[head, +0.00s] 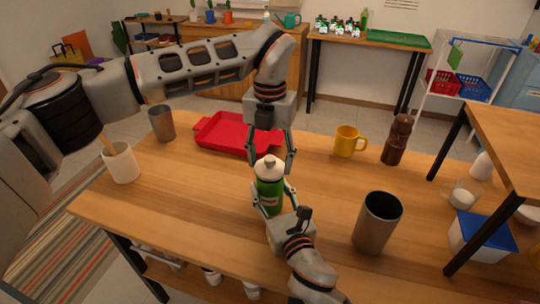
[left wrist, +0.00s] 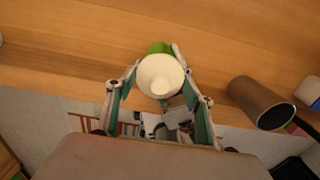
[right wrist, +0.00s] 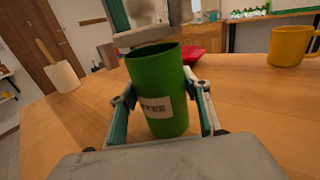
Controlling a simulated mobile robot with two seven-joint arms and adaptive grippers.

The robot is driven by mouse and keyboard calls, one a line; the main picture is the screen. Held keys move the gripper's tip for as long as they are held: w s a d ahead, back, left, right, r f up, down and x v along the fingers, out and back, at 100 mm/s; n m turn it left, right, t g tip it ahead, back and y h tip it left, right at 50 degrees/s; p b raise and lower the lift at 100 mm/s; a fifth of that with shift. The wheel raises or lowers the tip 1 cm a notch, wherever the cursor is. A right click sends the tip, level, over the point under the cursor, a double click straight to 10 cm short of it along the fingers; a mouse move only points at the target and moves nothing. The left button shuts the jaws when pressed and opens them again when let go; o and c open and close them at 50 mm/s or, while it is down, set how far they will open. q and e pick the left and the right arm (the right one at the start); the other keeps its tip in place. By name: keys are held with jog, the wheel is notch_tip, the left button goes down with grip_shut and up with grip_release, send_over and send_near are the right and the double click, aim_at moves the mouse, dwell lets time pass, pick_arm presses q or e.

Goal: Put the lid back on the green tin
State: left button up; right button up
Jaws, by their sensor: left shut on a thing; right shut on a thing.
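The green tin (head: 270,193) stands upright on the wooden table. My right gripper (head: 272,200) is shut around it; the right wrist view shows the tin (right wrist: 158,95) with a label reading partly "FEE" and its rim uncovered. My left gripper (head: 271,168) comes down from above and is shut on the cream lid (head: 269,164), which has a knob. In the right wrist view the lid (right wrist: 145,37) hangs just above the tin's rim, slightly to its left. The left wrist view shows the lid (left wrist: 160,76) covering most of the tin (left wrist: 158,48).
A red tray (head: 225,133) lies behind the tin. A grey metal cup (head: 377,225) stands close on the right. A yellow mug (head: 347,142) and a brown grinder (head: 397,140) stand at the back right. A white cup (head: 121,163) and another metal cup (head: 161,124) are on the left.

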pick_arm(q)
jog(key=shift+f, duration=0.65)
dwell(0.5)
jog(key=o, duration=1)
jog(key=shift+o, duration=0.2)
notch_tip(320, 180, up, 12)
pick_arm(e)
jog(key=o, duration=1.7)
jog(key=shift+c, duration=0.2)
